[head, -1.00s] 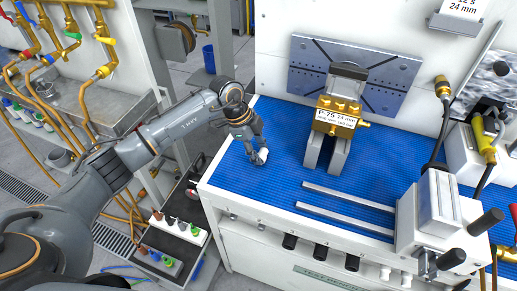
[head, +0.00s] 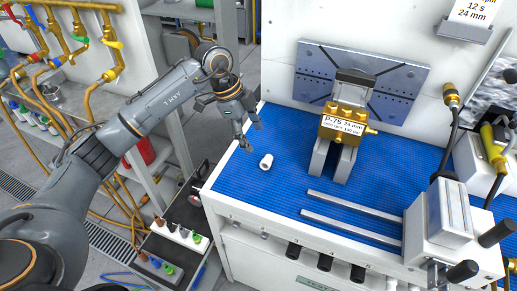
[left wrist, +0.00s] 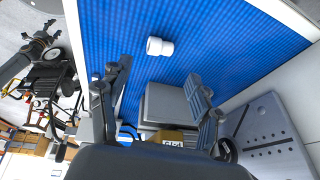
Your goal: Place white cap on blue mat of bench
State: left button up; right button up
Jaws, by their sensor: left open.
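The white cap (head: 266,161) lies on its side on the blue mat (head: 265,192) of the bench, near the mat's left part. In the left wrist view the cap (left wrist: 160,46) rests on the mat (left wrist: 225,40), beyond the fingertips. My left gripper (head: 251,136) is open and empty, above and to the left of the cap and apart from it. Its spread fingers also show in the left wrist view (left wrist: 158,75). My right gripper is not in the head view; an arm end at the left of the wrist view looks like it, too small to judge.
A brass valve block (head: 345,122) on a grey stand is behind and right of the cap. Two metal rails (head: 350,212) lie on the mat in front. A grey clamp device (head: 447,215) stands at the right. The mat around the cap is clear.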

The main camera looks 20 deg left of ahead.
pick_arm(q)
jog(key=shift+v, duration=1.4)
